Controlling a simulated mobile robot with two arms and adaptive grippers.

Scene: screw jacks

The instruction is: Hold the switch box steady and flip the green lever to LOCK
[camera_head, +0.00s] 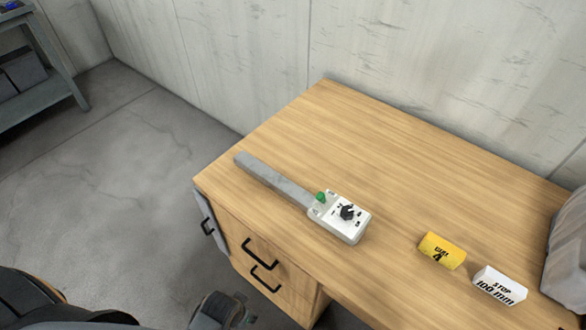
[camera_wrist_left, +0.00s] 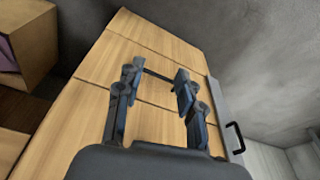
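I cannot read the small labels beside the lever. My left gripper (camera_wrist_left: 158,80) is open and empty in the left wrist view, facing the wooden drawer fronts. The switch box does not show in that view. My right gripper is not in view.
The desk top (camera_head: 400,160) is clear behind the box. A yellow block (camera_head: 442,250) and a white "STOP 100 mm" block (camera_head: 499,286) lie to its right. A grey object (camera_head: 568,255) stands at the right edge. Black drawer handles (camera_head: 259,254) stick out in front.

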